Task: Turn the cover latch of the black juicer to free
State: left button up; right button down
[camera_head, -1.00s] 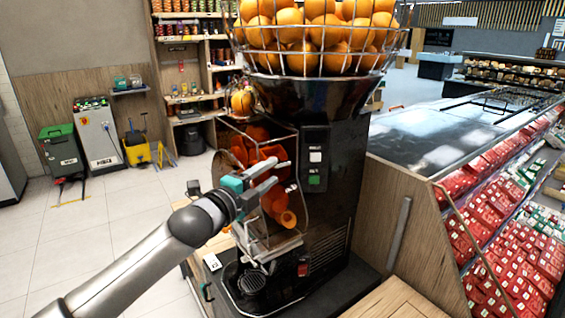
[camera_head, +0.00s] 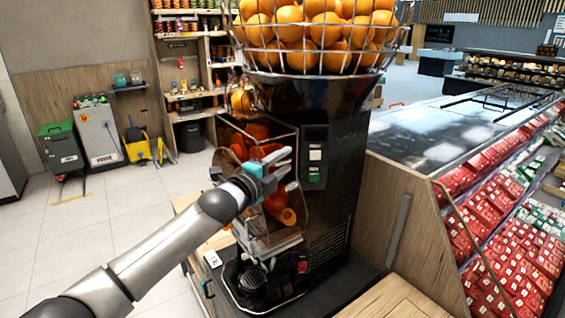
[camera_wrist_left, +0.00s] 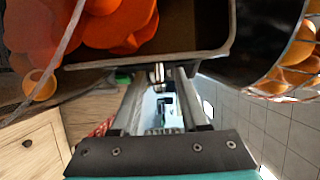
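The black juicer (camera_head: 335,215) stands in the middle of the head view, with orange parts behind its clear front cover (camera_head: 262,225). My left gripper (camera_head: 288,163) is at the upper right part of the cover, close to the body. In the left wrist view its two fingers (camera_wrist_left: 158,88) are apart. A small metal knob, seemingly the cover latch (camera_wrist_left: 157,73), shows between the fingertips at the cover's edge. I cannot tell whether the fingers touch it. In the head view the gripper hides the latch. My right gripper is in neither view.
A wire basket of oranges (camera_head: 312,40) sits on top of the juicer. A display case with red packages (camera_head: 500,240) stands to the right. A wooden counter (camera_head: 395,300) is at the front. The tiled floor (camera_head: 110,235) to the left is mostly clear.

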pick_arm(q)
grip_shut()
dwell(0.3)
jog(key=shift+f+b, duration=0.15)
jog(key=shift+b, duration=0.5)
jog(key=n+t+h+b, duration=0.1)
jog(key=t+b, duration=0.1)
jog(key=b, duration=0.4)
jog(key=n+t+h+b, duration=0.1)
jog(key=n+t+b, duration=0.1)
jog(key=b, duration=0.5)
jog(key=shift+f+t, duration=0.15)
jog(key=shift+t, duration=0.35)
jog(key=shift+n+t+b, duration=0.4)
jog(key=shift+t+b, duration=0.1)
jog(key=shift+b, duration=0.65)
jog(key=shift+r+b, duration=0.25)
jog(key=shift+b, duration=0.05)
